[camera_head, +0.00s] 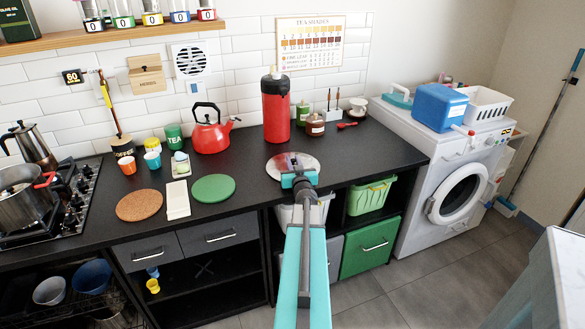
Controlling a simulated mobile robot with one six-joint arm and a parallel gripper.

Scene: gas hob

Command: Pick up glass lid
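A round, pale, shiny disc that looks like the glass lid (276,166) lies flat on the black counter (345,155), right of the green mat and in front of the red flask. My gripper (294,166) is at the lid, over its middle and front part. The gripper's teal body and my arm hide the lid's front edge, and the lid's knob cannot be made out. The fingers are too small and covered to show whether they are open or shut, or whether they touch the lid.
A red pump flask (276,110) stands just behind the lid, with a red kettle (210,132) to its left. A green round mat (213,188) and white spoon rest (178,200) lie left. A steel pot (22,208) stands on the hob. Counter right of the lid is clear.

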